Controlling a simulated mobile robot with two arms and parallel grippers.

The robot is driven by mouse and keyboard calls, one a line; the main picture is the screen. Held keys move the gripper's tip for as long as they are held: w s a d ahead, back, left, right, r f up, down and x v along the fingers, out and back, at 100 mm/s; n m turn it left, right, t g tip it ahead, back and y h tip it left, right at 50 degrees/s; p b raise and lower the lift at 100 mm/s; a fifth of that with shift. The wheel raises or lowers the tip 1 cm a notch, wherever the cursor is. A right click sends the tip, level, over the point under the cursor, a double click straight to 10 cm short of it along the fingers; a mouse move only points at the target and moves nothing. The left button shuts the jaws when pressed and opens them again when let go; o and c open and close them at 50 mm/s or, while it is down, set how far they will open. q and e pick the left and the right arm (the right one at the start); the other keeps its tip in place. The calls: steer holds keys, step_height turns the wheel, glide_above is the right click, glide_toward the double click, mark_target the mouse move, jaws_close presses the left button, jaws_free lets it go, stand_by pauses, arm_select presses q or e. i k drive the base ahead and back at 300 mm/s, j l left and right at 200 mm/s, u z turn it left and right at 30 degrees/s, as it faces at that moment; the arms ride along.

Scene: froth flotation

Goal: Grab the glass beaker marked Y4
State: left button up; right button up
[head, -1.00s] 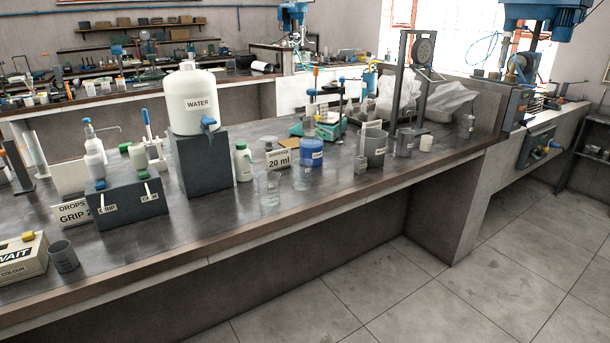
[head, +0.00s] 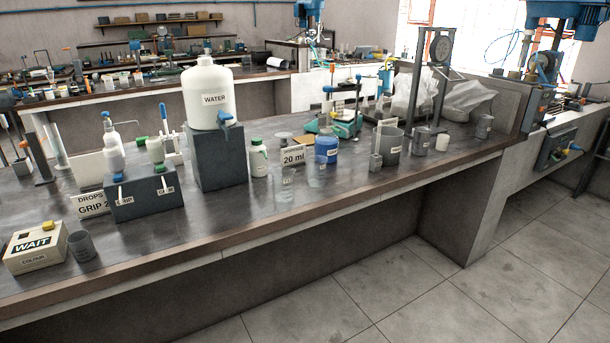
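Two clear glass beakers stand upright near the front edge of the bench. The nearer glass beaker (head: 286,187) is left of the other glass beaker (head: 317,174). Both have faint marks too small to read, so I cannot tell which is Y4. Several grey cups or beakers also stand on the bench: one grey cup (head: 82,247) beside the WAIT box, and a large grey beaker (head: 388,148) further right. Neither of my grippers is in view.
A WATER jug (head: 207,98) sits on a dark block (head: 217,158). A green-capped bottle (head: 258,160), a 20 ml sign (head: 293,156) and a blue container (head: 326,149) crowd behind the beakers. The WAIT box (head: 37,249) is at far left. The floor (head: 400,290) in front is clear.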

mark_target(315, 165)
steer(key=i+l+u, duration=0.15)
steer(key=u, duration=0.35)
steer(key=i+l+u, duration=0.1)
steer(key=l+u, duration=0.35)
steer(key=i+l+u, duration=0.15)
steer(key=l+u, duration=0.2)
steer(key=l, duration=0.95)
steer(key=l+u, duration=0.35)
steer(key=l, duration=1)
